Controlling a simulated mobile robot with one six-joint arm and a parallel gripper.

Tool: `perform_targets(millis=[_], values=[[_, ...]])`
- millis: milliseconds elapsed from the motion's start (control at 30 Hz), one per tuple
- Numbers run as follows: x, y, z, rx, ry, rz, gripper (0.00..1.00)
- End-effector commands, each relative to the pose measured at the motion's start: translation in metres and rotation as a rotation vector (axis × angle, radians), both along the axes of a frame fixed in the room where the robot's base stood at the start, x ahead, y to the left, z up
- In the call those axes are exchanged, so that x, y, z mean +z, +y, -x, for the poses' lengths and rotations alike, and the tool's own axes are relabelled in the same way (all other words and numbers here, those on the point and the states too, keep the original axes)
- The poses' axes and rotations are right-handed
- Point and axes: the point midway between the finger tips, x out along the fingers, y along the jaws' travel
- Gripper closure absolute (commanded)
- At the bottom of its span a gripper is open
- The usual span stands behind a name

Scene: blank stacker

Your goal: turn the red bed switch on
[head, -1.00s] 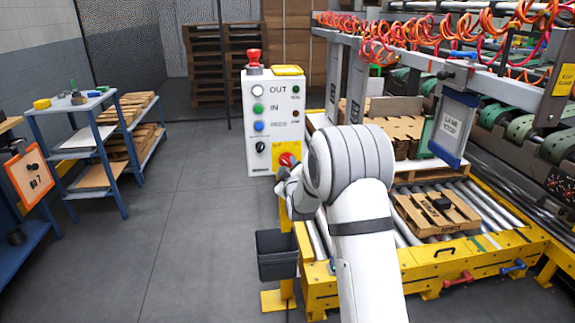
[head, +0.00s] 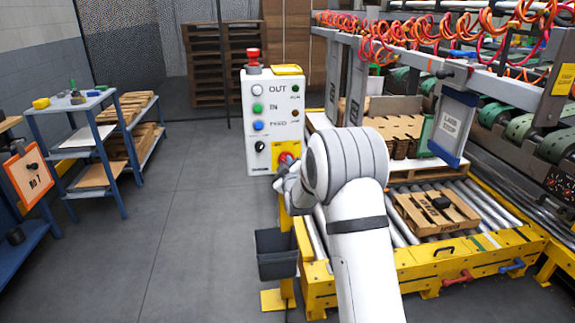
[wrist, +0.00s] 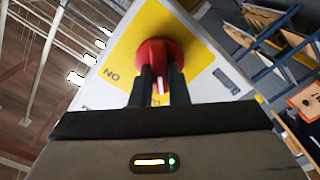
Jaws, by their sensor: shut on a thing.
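The red bed switch (wrist: 152,50) is a round rotary knob on a yellow plate (wrist: 128,45) in the wrist view, with a white mark on its lower part. The plate carries letters that read ON upside down beside the knob. My gripper (wrist: 161,80) has its two dark fingers on either side of the knob's grip and is shut on it. In the head view, the switch (head: 284,157) sits low on the white control box (head: 257,100), partly hidden by my gripper (head: 284,178).
The box also carries a red mushroom button (head: 253,57) on top and several coloured buttons. A dark bin (head: 276,256) hangs below my wrist. A roller conveyor (head: 470,205) lies to the right. Open floor (head: 190,230) lies to the left.

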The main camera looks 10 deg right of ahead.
Motion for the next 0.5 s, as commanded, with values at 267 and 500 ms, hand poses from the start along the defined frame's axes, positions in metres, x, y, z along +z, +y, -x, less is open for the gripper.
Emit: perform_targets(millis=[267, 500], values=[[-0.0018, -0.0003, 0.0, 0.0, 0.0, -0.022, 1.0], [-0.0046, -0.0002, -0.0002, 0.0, -0.001, -0.133, 1.0]])
